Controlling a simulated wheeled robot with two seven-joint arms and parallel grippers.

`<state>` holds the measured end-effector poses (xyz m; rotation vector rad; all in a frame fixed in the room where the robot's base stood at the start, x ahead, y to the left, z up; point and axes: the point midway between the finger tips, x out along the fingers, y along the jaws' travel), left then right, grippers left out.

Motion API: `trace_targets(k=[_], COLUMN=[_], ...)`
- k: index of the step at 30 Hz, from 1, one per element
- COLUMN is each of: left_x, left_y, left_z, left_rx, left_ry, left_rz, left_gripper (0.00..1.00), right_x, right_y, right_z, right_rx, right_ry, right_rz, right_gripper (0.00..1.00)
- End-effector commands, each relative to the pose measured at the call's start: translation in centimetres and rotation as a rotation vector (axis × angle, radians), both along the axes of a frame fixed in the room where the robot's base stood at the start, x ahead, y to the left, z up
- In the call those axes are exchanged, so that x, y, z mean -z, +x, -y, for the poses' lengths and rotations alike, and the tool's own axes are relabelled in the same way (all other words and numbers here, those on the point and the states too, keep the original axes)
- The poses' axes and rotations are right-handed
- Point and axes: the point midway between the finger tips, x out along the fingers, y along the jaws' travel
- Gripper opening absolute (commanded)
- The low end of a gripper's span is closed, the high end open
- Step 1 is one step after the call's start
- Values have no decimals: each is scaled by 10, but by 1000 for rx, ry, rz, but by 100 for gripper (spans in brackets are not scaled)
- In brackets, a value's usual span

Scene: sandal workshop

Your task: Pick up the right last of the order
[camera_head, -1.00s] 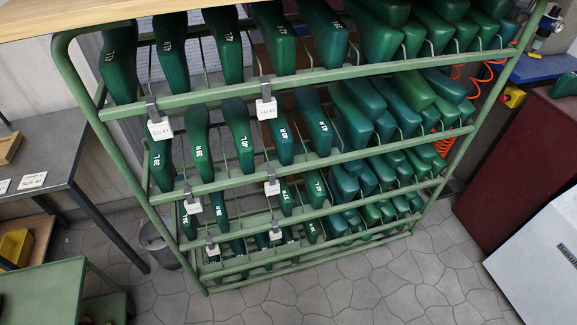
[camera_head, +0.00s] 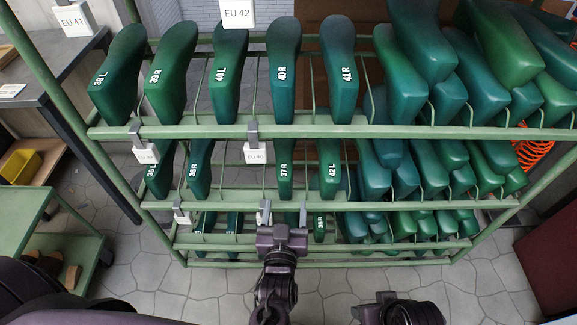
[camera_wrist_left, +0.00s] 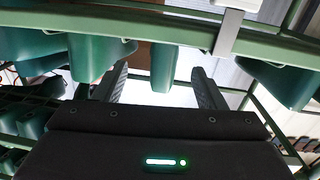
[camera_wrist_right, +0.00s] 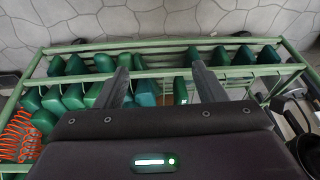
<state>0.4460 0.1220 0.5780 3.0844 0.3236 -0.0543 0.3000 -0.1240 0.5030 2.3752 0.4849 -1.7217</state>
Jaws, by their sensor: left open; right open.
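Green lasts with white size marks hang in rows on the rack. The upper row here shows 39 L (camera_head: 118,75), 39 R (camera_head: 170,75), 40 L (camera_head: 231,75), 40 R (camera_head: 284,75) and 41 R (camera_head: 340,75). The row below shows 37 R (camera_head: 286,170) and 42 L (camera_head: 330,170), among others. Which last belongs to the order does not show. My left gripper (camera_head: 282,232) is open and empty, low in front of the rack. In the left wrist view a green last (camera_wrist_left: 163,66) appears between its fingers, apart from them. My right gripper (camera_wrist_right: 160,72) is open and empty.
The green rack (camera_head: 420,131) has several rails with size tags such as EU 42 (camera_head: 238,12) and EU 40 (camera_head: 257,153). A green cart (camera_head: 20,200) and a dark table (camera_head: 75,130) stand at left. A dark red cabinet (camera_head: 550,260) stands at right.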

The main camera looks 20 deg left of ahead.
Motion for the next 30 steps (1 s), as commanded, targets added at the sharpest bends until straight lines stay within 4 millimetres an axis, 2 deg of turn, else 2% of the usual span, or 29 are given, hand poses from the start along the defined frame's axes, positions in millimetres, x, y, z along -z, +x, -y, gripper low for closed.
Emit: trace_targets(k=[6, 21, 29, 30], left_x=[-14, -10, -10, -10], left_y=[12, 72, 75, 75], left_z=[-8, -27, -29, -28], left_rx=[-31, -28, -28, -28], left_ry=[-8, -8, -8, -8], left_rz=[49, 45, 43, 43], left_gripper=[64, 64, 64, 62], right_x=[-10, -8, -9, -9], right_y=[0, 7, 7, 7], right_z=[-2, -19, -20, -20], right_rx=[-9, -34, -36, -36], right_ry=[8, 58, 61, 61], right_rz=[19, 104, 109, 109], right_gripper=[64, 64, 64, 64])
